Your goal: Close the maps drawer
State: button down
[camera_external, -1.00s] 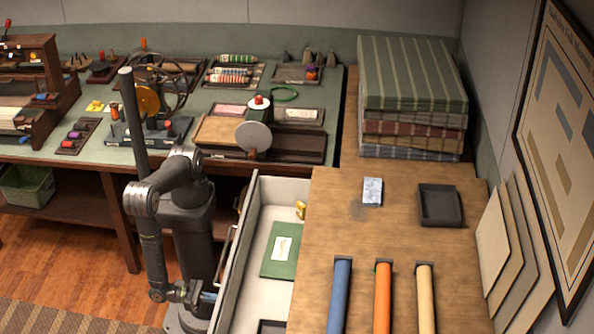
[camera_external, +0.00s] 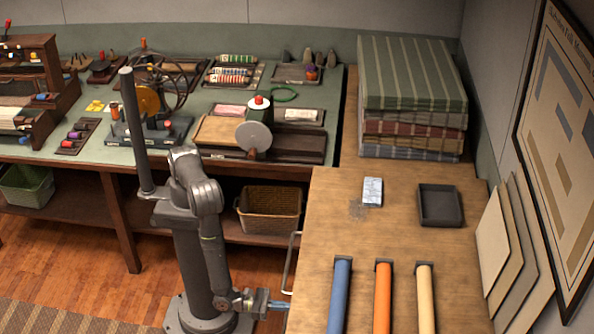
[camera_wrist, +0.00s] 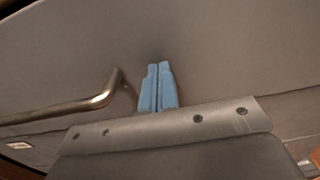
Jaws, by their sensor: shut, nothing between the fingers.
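The maps drawer is pushed in beneath the wooden counter (camera_external: 330,232), and its inside is hidden in the external view. Its metal handle (camera_external: 290,262) shows at the counter's left edge. In the wrist view, the grey drawer front (camera_wrist: 215,45) fills most of the picture, with the handle (camera_wrist: 70,108) at left. My gripper (camera_external: 282,305) is low beside the drawer front, to the near side of the handle. Its blue fingers (camera_wrist: 157,80) are shut together and empty, with their tips at or very near the front. I cannot tell whether they touch it.
Blue, orange and cream rolls (camera_external: 383,295) lie on the counter, with a dark tray (camera_external: 440,205) and a small pale packet (camera_external: 372,191). Folded striped textiles (camera_external: 412,80) are stacked behind. A wicker basket (camera_external: 270,212) sits on the shelf under the green table.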

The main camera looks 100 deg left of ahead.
jog(key=shift+w+r, duration=0.1)
jog(key=shift+w, duration=0.7)
jog(key=s, duration=1.4)
jog(key=shift+s, duration=0.35)
jog(key=w, duration=1.4)
